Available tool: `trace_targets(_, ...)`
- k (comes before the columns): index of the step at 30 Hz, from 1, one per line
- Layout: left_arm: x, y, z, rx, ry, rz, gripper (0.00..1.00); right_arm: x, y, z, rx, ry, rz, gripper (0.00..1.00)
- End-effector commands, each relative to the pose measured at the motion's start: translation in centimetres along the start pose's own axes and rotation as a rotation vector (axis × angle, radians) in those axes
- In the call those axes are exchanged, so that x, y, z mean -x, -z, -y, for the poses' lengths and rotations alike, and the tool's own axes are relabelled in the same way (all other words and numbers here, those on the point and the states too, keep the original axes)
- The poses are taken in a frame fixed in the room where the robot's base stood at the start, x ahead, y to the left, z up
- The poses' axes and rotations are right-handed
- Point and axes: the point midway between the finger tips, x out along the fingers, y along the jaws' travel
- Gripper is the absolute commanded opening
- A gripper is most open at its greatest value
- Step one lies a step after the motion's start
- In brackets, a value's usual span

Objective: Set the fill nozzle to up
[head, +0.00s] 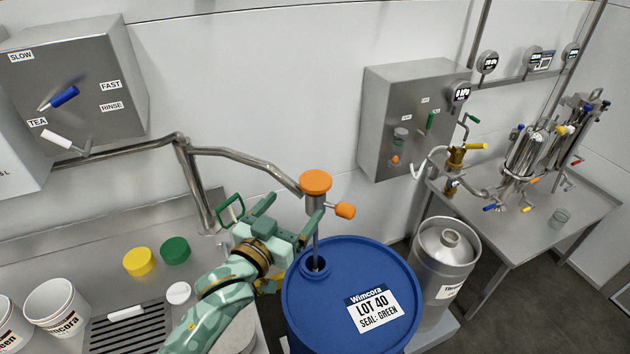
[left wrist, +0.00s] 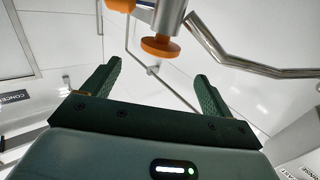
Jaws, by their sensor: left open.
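The fill nozzle (head: 316,200) is a metal cylinder with an orange round cap on top and an orange knob (head: 345,211) at its right side. It hangs from a bent steel pipe, and its thin tube reaches down to the opening in the blue drum (head: 300,318). My left gripper (head: 293,207) is open and empty, just left of the nozzle, with its fingers pointing toward it. In the left wrist view the nozzle's orange cap (left wrist: 160,48) shows beyond and between the open fingers (left wrist: 158,78). My right gripper is not in view.
The steel pipe (head: 240,160) runs above my left arm. A control box (head: 75,80) hangs on the wall at left. Yellow (head: 139,262) and green (head: 175,250) lids lie on the counter left of my arm. A steel keg (head: 446,260) stands right of the drum.

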Motion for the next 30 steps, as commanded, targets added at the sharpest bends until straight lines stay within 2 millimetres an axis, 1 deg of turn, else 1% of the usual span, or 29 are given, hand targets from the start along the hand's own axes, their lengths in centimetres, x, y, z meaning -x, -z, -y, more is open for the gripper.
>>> trace_targets(1,-1.5,-0.1,0.0,0.000,0.000,-0.002,0.86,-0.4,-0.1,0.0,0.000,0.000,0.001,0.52)
trace_targets(6,-5.8,-0.2,0.0,0.000,0.000,0.000,0.86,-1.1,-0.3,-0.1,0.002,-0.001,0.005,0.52)
trace_targets(9,-7.8,-0.2,0.0,-0.001,0.001,0.001,0.86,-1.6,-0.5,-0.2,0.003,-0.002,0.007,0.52)
trace_targets(12,-9.3,-0.2,0.0,-0.001,0.001,0.001,0.86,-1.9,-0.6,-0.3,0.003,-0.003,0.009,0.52)
trace_targets(15,-10.3,-0.2,0.0,-0.002,0.001,0.001,0.86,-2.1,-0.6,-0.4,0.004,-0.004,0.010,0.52)
trace_targets(18,-10.7,-0.1,0.0,-0.001,0.001,0.002,0.86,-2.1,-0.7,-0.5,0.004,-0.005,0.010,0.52)
trace_targets(26,-10.8,-0.1,0.0,-0.001,0.001,0.002,0.86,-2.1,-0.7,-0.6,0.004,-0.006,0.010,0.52)
trace_targets(27,-10.8,-0.1,0.0,-0.001,0.001,0.002,0.74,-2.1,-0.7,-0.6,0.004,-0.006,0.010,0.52)
trace_targets(29,-10.8,-0.1,0.0,-0.001,0.001,0.002,0.58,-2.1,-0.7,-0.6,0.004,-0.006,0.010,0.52)
trace_targets(30,-10.8,-0.1,0.0,-0.001,0.001,0.002,0.47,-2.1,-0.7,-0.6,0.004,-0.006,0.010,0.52)
